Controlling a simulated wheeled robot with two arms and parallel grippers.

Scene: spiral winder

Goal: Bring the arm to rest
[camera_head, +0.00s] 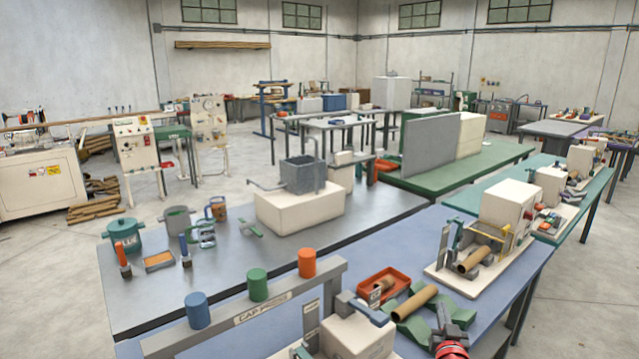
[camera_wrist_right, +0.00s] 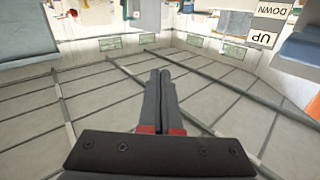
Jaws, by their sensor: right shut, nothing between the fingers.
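My right gripper (camera_wrist_right: 160,78) is shut and empty. In the wrist view its two dark fingers lie side by side, with nothing between them. In the head view the dark gripper (camera_head: 443,313) shows small at the bottom right, above the blue table. It appears in front of the green blocks and a brown tube (camera_head: 414,303); whether it touches anything there I cannot tell. My left gripper is not in view.
A grey table (camera_head: 220,268) stands behind. An UP/DOWN label (camera_wrist_right: 268,25) shows upside down in the wrist view.

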